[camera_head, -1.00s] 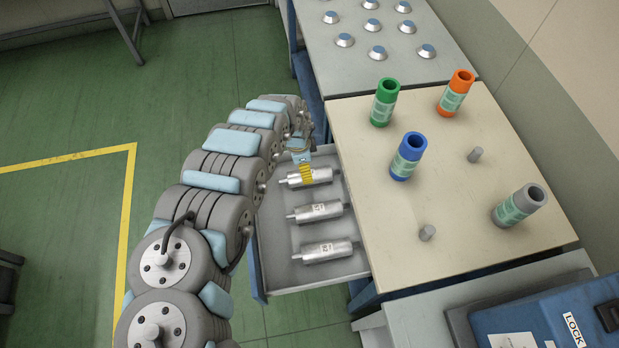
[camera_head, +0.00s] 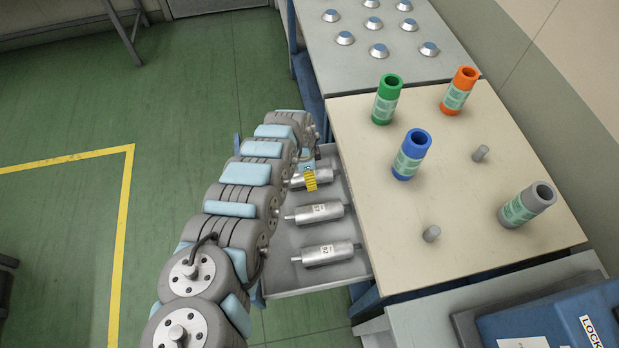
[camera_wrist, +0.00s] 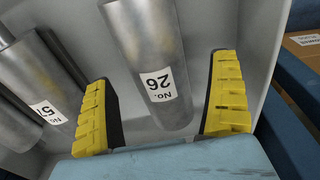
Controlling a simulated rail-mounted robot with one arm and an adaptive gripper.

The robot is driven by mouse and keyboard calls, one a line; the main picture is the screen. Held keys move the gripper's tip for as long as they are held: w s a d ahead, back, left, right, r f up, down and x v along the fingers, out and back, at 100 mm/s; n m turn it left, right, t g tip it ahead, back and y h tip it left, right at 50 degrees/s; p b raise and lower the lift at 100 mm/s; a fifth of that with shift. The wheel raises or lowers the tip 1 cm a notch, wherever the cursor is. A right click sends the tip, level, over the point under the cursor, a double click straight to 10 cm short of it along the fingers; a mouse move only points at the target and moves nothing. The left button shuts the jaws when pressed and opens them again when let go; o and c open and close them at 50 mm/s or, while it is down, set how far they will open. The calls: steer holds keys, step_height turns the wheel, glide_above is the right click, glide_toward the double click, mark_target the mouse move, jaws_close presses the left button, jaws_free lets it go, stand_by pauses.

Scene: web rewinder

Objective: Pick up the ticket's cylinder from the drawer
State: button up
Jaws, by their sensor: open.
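Three metal cylinders lie in the open drawer (camera_head: 306,288) in the head view. My gripper (camera_head: 310,179) is at the far cylinder (camera_head: 325,177), and its yellow fingers partly cover it. The middle cylinder (camera_head: 320,212) and the near cylinder (camera_head: 326,253) lie apart from my gripper. A neighbouring cylinder (camera_wrist: 38,85) with a partly readable label is left of my left finger in the wrist view. No ticket is readable.
The beige tabletop (camera_head: 400,262) beside the drawer holds green (camera_head: 386,100), orange (camera_head: 459,91), blue (camera_head: 411,155) and grey (camera_head: 526,204) tubes and two short pegs. A blue case (camera_head: 550,318) is at lower right. Green floor is open on the left.

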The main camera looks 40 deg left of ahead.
step_height(320, 180, down, 2)
steer(key=shift+d+f+b, duration=0.1)
steer(key=shift+d+b, duration=0.05)
steer(key=shift+b, duration=0.15)
steer(key=shift+w, duration=0.1)
steer(key=c, duration=1.4)
steer(key=shift+o, duration=0.2)
steer(key=shift+r, duration=0.2)
